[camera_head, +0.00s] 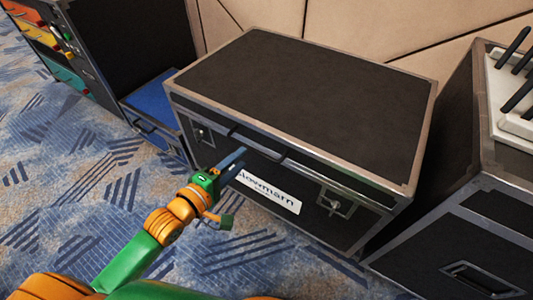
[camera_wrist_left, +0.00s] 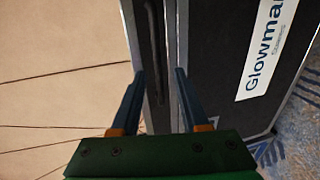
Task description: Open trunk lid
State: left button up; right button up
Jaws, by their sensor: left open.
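A black trunk with grey metal edges stands in the middle of the head view, its flat lid (camera_head: 305,90) closed. Its front has a white label (camera_head: 268,190), two metal latches (camera_head: 336,203) and a dark handle strip along the lid's front edge. My left gripper (camera_head: 236,160) is open and empty in front of the trunk, near the handle strip left of centre. In the left wrist view the open fingers (camera_wrist_left: 158,75) point at the lid edge, with the dark handle (camera_wrist_left: 155,50) between them in the picture; contact cannot be told. My right gripper is not in view.
A black case (camera_head: 470,215) with pale equipment on top stands close at the right. A low case with a blue top (camera_head: 157,100) and a dark cabinet (camera_head: 130,45) stand at the left. A beige wall is behind. Patterned carpet in front is clear.

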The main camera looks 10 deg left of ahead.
aim_at(251, 148)
pick_arm(q)
jog(key=b+x, duration=0.2)
jog(key=x, duration=0.4)
jog(key=shift+r, duration=0.2)
grip_shut()
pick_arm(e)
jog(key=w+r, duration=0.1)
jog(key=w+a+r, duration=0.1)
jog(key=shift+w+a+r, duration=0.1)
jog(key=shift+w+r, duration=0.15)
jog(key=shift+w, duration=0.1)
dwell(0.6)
